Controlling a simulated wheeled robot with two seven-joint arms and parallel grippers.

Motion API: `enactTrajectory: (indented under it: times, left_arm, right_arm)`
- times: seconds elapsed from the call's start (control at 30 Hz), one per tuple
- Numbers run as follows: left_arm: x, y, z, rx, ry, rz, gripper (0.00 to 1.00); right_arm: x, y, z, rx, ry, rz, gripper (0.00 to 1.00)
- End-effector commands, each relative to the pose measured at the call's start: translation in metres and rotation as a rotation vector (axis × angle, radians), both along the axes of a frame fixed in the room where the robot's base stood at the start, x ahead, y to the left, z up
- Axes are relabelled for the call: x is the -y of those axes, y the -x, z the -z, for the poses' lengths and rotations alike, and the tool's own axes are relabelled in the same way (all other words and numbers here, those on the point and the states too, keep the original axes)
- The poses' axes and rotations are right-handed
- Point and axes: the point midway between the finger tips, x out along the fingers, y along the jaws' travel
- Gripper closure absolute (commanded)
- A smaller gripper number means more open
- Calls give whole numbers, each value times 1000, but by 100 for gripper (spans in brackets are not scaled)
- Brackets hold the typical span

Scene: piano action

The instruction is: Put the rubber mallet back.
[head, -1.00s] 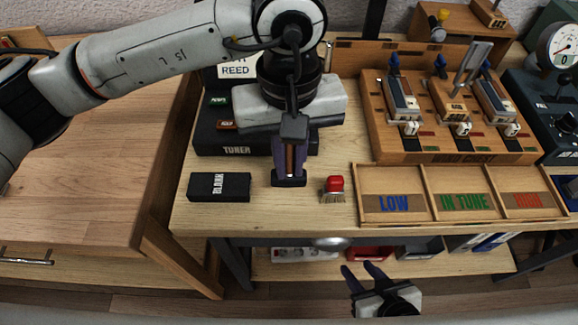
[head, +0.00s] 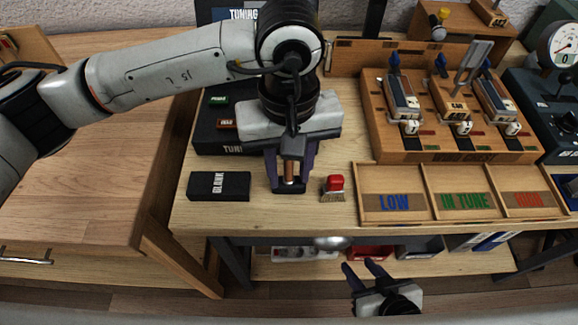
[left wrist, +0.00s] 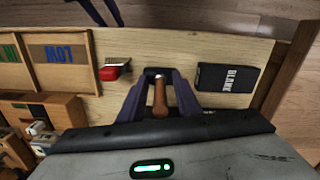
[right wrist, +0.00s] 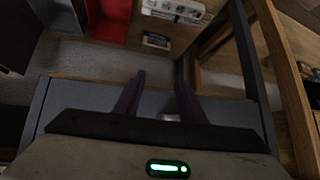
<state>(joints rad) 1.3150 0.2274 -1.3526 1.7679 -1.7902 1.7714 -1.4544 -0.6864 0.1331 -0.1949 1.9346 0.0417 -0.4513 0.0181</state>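The rubber mallet's wooden handle (head: 290,172) stands at the workbench's front middle, between the spread fingers of my left gripper (head: 290,182). A small black piece (head: 291,186) is at its lower end; I cannot tell whether this is the mallet head or a holder. In the left wrist view the handle (left wrist: 160,98) has a gap to the finger on each side. My left gripper is open around it, not touching it. My right gripper (head: 363,272) is open and empty, low in front of the bench; it also shows in the right wrist view (right wrist: 158,85).
A black BLANK box (head: 219,186) lies left of the mallet, and a red-handled brush (head: 334,187) close on its right. The dark tuner case (head: 214,140) is behind. A sorting tray (head: 430,214) and a wooden reed stand (head: 450,152) are to the right.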

Motion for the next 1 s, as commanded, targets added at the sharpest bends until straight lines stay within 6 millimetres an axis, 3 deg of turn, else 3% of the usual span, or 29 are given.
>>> enactTrajectory:
  times: [0.07, 0.17, 0.6, 0.8, 1.0]
  left_arm:
    - [0, 0, -6, -1, 0, 0, 69]
    - [1, -1, -18, 4, 2, 0, 69]
    - [0, -1, -107, 3, 0, 0, 69]
    - [0, 0, -122, 1, 0, 0, 69]
    - [0, 0, -123, 0, 0, 0, 69]
  right_arm:
    - [0, 0, -7, 0, -1, 1, 63]
    - [0, 1, -1, -2, -1, 1, 63]
    - [0, 4, 7, -13, 2, -2, 63]
    - [-1, 1, 4, -5, 0, -2, 63]
    - [-1, 0, 1, 0, -1, -2, 63]
